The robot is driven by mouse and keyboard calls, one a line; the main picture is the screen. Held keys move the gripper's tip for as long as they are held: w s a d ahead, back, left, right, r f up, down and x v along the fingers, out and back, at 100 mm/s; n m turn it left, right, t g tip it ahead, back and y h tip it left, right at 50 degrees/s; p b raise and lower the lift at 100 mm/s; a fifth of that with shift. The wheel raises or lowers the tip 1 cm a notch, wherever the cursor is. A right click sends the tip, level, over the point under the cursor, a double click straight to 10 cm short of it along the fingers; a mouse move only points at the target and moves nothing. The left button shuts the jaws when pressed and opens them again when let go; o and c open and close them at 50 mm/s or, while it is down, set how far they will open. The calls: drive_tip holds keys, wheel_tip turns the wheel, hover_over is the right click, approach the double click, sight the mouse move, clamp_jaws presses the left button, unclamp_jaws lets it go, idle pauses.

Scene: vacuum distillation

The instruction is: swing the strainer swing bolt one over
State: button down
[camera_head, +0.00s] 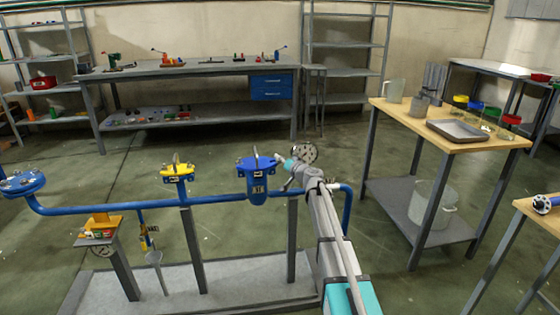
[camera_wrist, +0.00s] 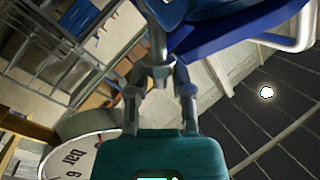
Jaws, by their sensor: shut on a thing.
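The strainer (camera_head: 257,187) is a blue pot-shaped body with a flanged lid, set in the blue pipe run in the head view. Its blue flange (camera_wrist: 215,30) fills the top of the wrist view. My gripper (camera_head: 281,161) is at the right edge of the lid. In the wrist view my gripper (camera_wrist: 160,75) is shut on a grey swing bolt (camera_wrist: 157,42), which stands beside the blue flange. The bolt's lower end is hidden between the fingers. Its exact tilt is hard to tell.
A pressure gauge (camera_head: 306,152) is close behind my gripper; its dial (camera_wrist: 88,158) fills the wrist view's lower left. The blue pipe (camera_head: 110,208) runs left past a yellow-topped fitting (camera_head: 177,172). A wooden-topped table (camera_head: 398,112) stands to the right, with open floor between.

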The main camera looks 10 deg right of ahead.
drive_tip(key=shift+d+f+m+t+h+b, duration=0.4)
drive_tip(key=shift+f+m+t+b, duration=0.5)
drive_tip(key=shift+m+b, duration=1.15)
drive_tip(key=shift+d+f+m+t+h+b, duration=0.45)
drive_tip(key=shift+f+m+t+b, duration=0.4)
drive_tip(key=shift+m+b, duration=1.15)
drive_tip(key=shift+d+f+m+t+h+b, duration=0.4)
drive_tip(key=shift+f+m+t+b, duration=0.5)
drive_tip(key=shift+m+b, duration=1.1)
drive_tip(key=shift+r+m+p, duration=0.1)
drive_tip(key=shift+m+p, duration=0.25)
drive_tip(key=c, duration=0.7)
unclamp_jaws()
drive_tip(key=shift+c, duration=0.2)
drive_tip(key=shift+r+y, duration=0.15)
drive_tip(key=shift+y, duration=0.1)
